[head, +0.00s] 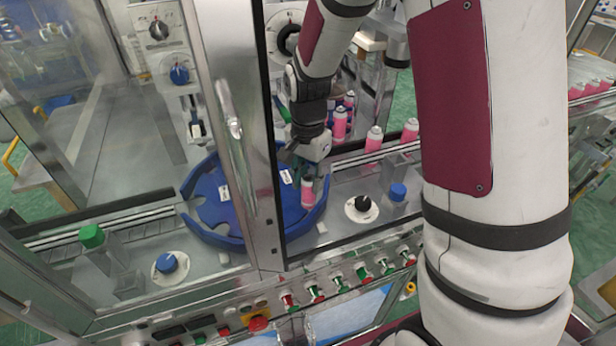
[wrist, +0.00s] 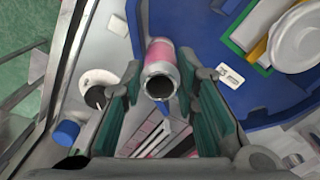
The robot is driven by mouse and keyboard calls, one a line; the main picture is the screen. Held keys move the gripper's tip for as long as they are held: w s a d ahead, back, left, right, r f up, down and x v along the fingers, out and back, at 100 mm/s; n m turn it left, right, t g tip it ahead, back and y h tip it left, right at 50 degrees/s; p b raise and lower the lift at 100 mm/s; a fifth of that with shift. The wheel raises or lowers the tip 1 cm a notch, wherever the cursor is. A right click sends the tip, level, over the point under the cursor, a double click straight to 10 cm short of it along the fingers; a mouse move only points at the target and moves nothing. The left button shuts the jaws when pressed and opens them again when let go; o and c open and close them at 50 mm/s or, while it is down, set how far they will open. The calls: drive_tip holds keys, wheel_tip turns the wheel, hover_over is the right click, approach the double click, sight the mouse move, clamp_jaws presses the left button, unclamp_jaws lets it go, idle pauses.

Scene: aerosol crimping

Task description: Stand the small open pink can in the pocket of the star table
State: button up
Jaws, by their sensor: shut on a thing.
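The small open pink can (head: 307,193) is at the right side of the blue star table (head: 205,180), close to its raised rim. My gripper (head: 306,178) reaches down from above and is shut on the can near its upper end. In the wrist view the can (wrist: 160,57) lies between the fingertips, its open silver neck facing the camera. The star table (wrist: 215,50) shows behind and to the right of it. The can's base is hidden, so I cannot tell whether it touches the pocket floor.
A door post (head: 235,130) stands in front of the star table's middle. Several capped pink cans, one nearest (head: 374,140), stand behind along the conveyor. A black knob (head: 363,203) and a blue knob (head: 398,192) are to the right.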

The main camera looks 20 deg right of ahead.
drive_tip(key=shift+f, duration=0.1)
drive_tip(key=shift+f, duration=1)
drive_tip(key=shift+f+b, duration=0.35)
drive_tip(key=shift+f, duration=0.15)
idle(0.4)
drive_tip(key=o, duration=1)
drive_tip(key=shift+r, duration=0.15)
wheel_tip(320, 180, up, 11)
drive_tip(key=shift+r, duration=0.4)
